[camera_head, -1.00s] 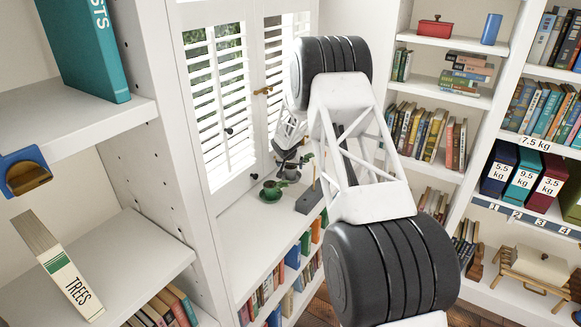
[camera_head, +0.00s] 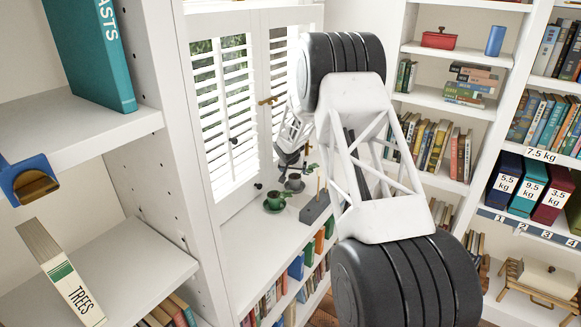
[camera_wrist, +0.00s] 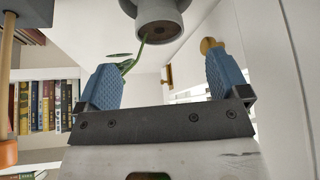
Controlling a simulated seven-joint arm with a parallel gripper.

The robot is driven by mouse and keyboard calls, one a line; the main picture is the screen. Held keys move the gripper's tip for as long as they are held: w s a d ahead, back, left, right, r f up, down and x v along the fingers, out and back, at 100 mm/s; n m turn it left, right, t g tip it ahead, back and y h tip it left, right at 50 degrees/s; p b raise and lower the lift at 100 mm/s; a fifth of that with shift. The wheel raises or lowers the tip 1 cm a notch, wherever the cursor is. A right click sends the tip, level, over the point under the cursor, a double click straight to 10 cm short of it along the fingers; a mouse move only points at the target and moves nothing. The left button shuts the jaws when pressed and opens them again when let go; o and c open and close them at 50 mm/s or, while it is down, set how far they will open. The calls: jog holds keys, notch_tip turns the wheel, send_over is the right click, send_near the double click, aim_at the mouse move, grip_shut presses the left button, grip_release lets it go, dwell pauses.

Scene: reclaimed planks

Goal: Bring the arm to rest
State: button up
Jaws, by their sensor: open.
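My arm reaches away from me toward the white window ledge (camera_head: 247,246) in the head view. My gripper (camera_wrist: 163,80) shows in the wrist view with its two blue fingers wide apart and nothing held between them. In the head view the gripper is small and partly hidden by my arm, just above a small grey pot (camera_head: 294,184) on the ledge. The pot (camera_wrist: 158,26) also shows in the wrist view beyond the fingers, with a green stem that passes near the left finger. I cannot tell whether they touch.
A green cup (camera_head: 274,197) and a grey block (camera_head: 315,208) with a thin stick stand on the ledge. White shutters (camera_head: 227,115) with brass latches rise behind. Bookshelves flank the arm; the left shelf holds a TREES book (camera_head: 66,280) and a blue bracket (camera_head: 28,180).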

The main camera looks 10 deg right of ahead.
jog(key=shift+r, duration=0.15)
jog(key=s+r+n+g, duration=0.1)
jog(key=s+r, duration=1.3)
jog(key=s, duration=0.3)
jog(key=s+r+n+g, duration=0.1)
jog(key=s+r, duration=1.3)
jog(key=s, duration=0.2)
jog(key=s+a+n+y, duration=0.1)
jog(key=s+a, duration=0.1)
jog(key=s, duration=1.8)
jog(key=s+a+r+n+g+y, duration=0.1)
jog(key=s+a, duration=0.1)
jog(key=s, duration=1.9)
jog(key=shift+a+r, duration=0.15)
jog(key=shift+r, duration=0.15)
